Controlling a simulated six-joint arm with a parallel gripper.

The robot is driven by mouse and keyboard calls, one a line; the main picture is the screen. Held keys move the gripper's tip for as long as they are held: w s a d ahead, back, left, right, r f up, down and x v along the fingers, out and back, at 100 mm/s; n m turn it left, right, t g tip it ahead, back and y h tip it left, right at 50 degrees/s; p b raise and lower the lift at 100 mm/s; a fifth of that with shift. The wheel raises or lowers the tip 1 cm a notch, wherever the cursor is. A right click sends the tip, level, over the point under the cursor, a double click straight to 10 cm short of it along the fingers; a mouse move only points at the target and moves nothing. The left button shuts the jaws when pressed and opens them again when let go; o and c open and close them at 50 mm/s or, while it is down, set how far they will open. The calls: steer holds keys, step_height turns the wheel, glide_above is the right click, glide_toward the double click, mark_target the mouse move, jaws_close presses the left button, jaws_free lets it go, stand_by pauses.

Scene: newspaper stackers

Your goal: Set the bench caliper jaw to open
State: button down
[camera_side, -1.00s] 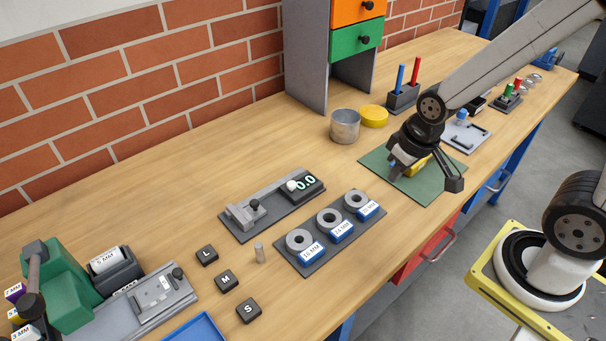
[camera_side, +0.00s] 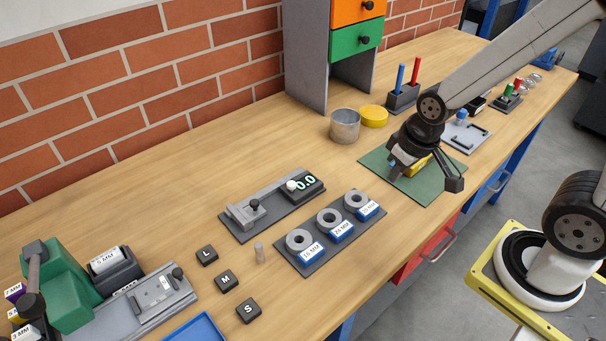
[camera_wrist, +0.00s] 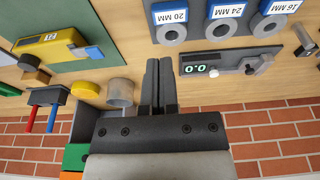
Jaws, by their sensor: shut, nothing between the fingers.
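The bench caliper (camera_side: 277,198) lies on the wooden bench, a grey bar on a dark base. It has a sliding jaw with a black knob (camera_side: 255,204) close to the fixed jaw at its left end, and a display (camera_side: 306,183) reading 0.0. Whether the jaws touch is too small to tell. In the wrist view the caliper (camera_wrist: 235,60) is right of the fingers, its display upside down. My gripper (camera_side: 394,170) hangs over the green mat, to the right of the caliper and apart from it. In the wrist view its fingers (camera_wrist: 160,64) are together and empty.
A rack (camera_side: 293,267) with several labelled rings sits in front of the caliper. Keys marked L, M and S and a small peg (camera_side: 259,252) stand nearby. A metal cup (camera_side: 345,126) and a yellow lid (camera_side: 374,115) stand behind. A yellow device (camera_wrist: 48,48) lies on the green mat (camera_side: 376,171).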

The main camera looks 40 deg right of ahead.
stand_by(0.4)
steer(key=c, duration=0.9)
jaws_free()
steer(key=shift+o, duration=0.8)
steer(key=shift+w+a, duration=0.1)
steer(key=shift+w, duration=0.1)
steer(key=n+g, duration=0.3)
steer(key=n, duration=0.8)
glide_toward(253, 202)
steer(key=shift+s+d+f, duration=0.35)
steer(key=shift+d, duration=0.2)
steer(key=shift+w+a, duration=0.2)
steer(key=shift+a, duration=0.25)
steer(key=shift+f, duration=0.1)
steer(key=shift+f, duration=3.85)
